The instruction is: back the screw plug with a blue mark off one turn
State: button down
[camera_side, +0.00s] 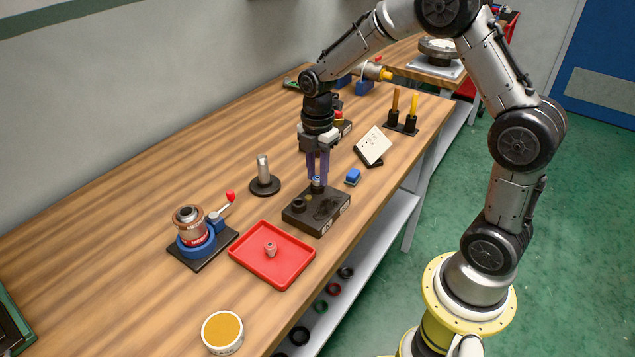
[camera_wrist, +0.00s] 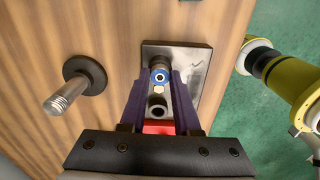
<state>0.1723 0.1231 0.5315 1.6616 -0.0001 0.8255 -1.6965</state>
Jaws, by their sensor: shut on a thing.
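The screw plug with a blue mark shows in the wrist view as a round plug with a blue ring (camera_wrist: 160,75) and a dark hex recess in its middle. It stands on a dark rectangular block (camera_side: 318,211), whose bare plate also shows in the wrist view (camera_wrist: 186,105). My gripper (camera_side: 318,178) points straight down over the block with its purple fingers shut on the plug. In the wrist view its fingertips (camera_wrist: 161,77) lie on either side of the blue ring. The fingers hide most of the plug in the side view. A dark round socket or fitting (camera_wrist: 157,106) sits beside the plug on the block.
A red tray (camera_side: 250,258) holding a small fitting (camera_side: 270,249) lies in front of the block. A threaded post on a round base (camera_side: 264,180) stands to the left. A small blue block (camera_side: 353,176) and a white tilted card (camera_side: 374,145) are to the right.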

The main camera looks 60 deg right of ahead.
jog(key=n, duration=1.1)
jog(key=c, duration=0.7)
grip_release()
